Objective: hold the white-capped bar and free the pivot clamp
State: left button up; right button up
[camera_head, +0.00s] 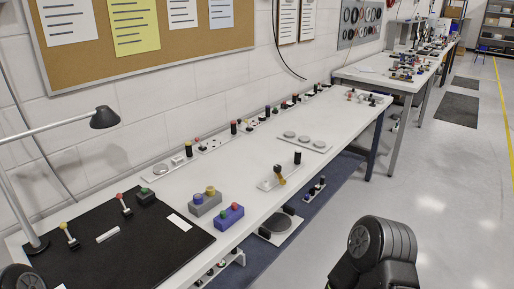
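A short white bar (108,235) lies on the black mat (150,258) on the near part of the long white bench; I cannot tell whether it is the white-capped bar. A small fixture with a light base plate, an orange-yellow handle (281,180) and a black upright (297,157) stands near the bench's front edge. It may be the pivot clamp, but it is too small to tell how it is set. Neither gripper shows; only dark rounded parts of my arms show at the bottom left corner and bottom right.
A desk lamp (104,117) overhangs the left. More fixtures line the wall side.

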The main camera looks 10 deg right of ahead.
aim_at(277, 168)
jog(key=i+l+u, duration=0.15)
jog(key=l+u, duration=0.2)
jog(key=u, duration=0.15)
jog(key=l+u, duration=0.65)
jog(key=l, duration=0.55)
jog(key=l+u, duration=0.15)
jog(key=l, duration=0.55)
jog(key=l+u, duration=0.1)
jog(key=l, duration=0.6)
jog(key=k+l+u, duration=0.15)
jog(key=l, duration=0.55)
jog(key=k+l, duration=0.1)
jog(key=l, duration=1.2)
jog(key=k, duration=0.05)
